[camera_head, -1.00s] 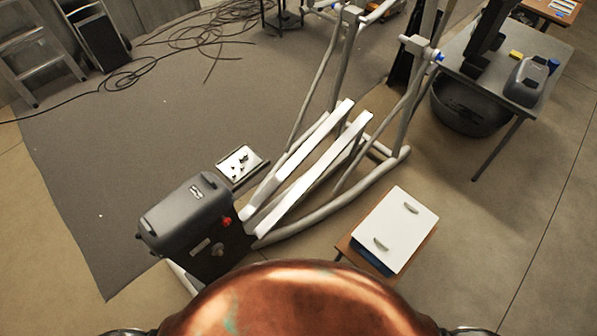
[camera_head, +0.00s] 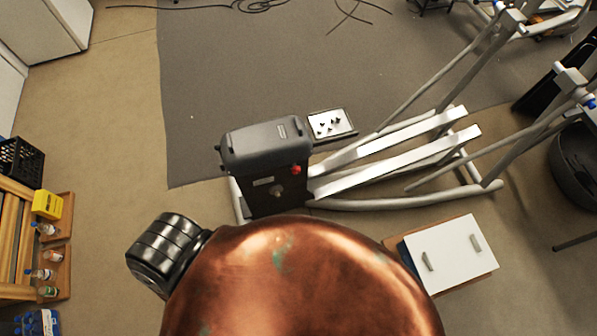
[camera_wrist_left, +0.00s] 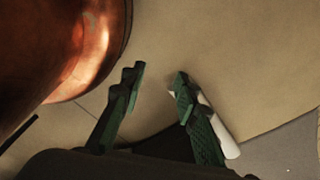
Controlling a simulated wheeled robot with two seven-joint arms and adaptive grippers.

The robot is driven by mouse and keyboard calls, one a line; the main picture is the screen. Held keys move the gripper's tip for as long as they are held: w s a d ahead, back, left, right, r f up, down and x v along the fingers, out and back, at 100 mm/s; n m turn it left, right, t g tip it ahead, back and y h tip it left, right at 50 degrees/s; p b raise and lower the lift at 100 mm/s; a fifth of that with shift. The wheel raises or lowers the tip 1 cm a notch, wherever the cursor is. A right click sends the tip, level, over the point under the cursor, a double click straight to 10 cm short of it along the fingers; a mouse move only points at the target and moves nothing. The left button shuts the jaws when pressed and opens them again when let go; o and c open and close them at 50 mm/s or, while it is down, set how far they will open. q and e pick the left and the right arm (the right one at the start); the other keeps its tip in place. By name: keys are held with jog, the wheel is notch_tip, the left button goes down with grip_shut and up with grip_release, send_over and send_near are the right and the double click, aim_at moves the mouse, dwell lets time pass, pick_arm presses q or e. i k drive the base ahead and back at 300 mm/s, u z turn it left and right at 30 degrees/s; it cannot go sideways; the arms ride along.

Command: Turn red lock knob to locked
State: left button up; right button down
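The red lock knob (camera_head: 296,169) is on the dark housing (camera_head: 265,150) of the elliptical machine, ahead of my copper body in the head view. It is small, and its setting cannot be read. A greyish knob (camera_head: 278,193) sits below and left of it. My left gripper (camera_wrist_left: 158,78) shows in the left wrist view with its two green-black fingers apart and nothing between them. A white tube (camera_wrist_left: 218,130) lies behind its right finger. The red knob is not visible in the wrist view. My right gripper is not in view.
A small tray with dark parts (camera_head: 331,124) lies behind the housing. The white pedal rails (camera_head: 400,140) stretch right. A white panel with two handles (camera_head: 452,255) stands at front right. A wooden shelf (camera_head: 40,240) with bottles is at left. Floor left of the housing is clear.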

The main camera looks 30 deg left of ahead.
aim_at(296, 169)
jog(key=z, duration=0.7)
jog(key=k, duration=1.15)
jog(key=u, duration=1.55)
jog(key=i, duration=0.45)
